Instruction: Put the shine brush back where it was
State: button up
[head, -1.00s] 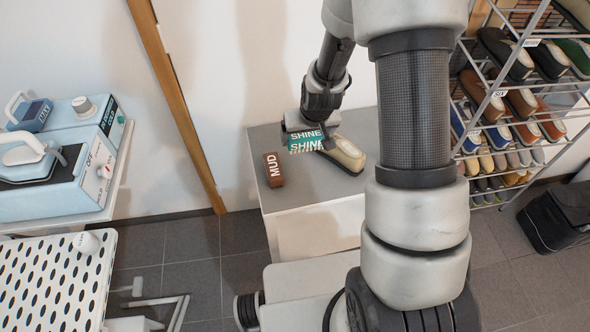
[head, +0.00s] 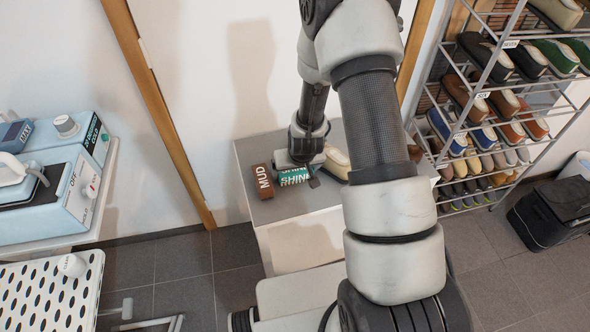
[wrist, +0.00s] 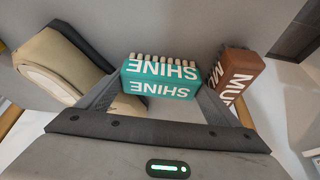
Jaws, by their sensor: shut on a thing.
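The shine brush (head: 292,177) is a teal block with white SHINE lettering. In the wrist view the brush (wrist: 160,80) shows a row of pale bristle tufts along its far edge. My gripper (wrist: 158,92) is shut on it, with one dark finger at each end. In the head view my gripper (head: 301,162) points down over the grey-topped cabinet (head: 320,205), with the brush at or just above the top. I cannot tell whether it touches. The brush is close beside the brown MUD brush (head: 263,181), to its right; a small gap shows in the wrist view.
A beige shoe with a dark sole (wrist: 65,62) lies on the same top, on the brush's other side. A rack of shoes (head: 490,110) stands at right, with a black bag (head: 555,210) on the floor. Blue machines (head: 60,180) stand on a table at left.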

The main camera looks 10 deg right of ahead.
jog(key=shift+f, duration=0.1)
jog(key=o, duration=0.7)
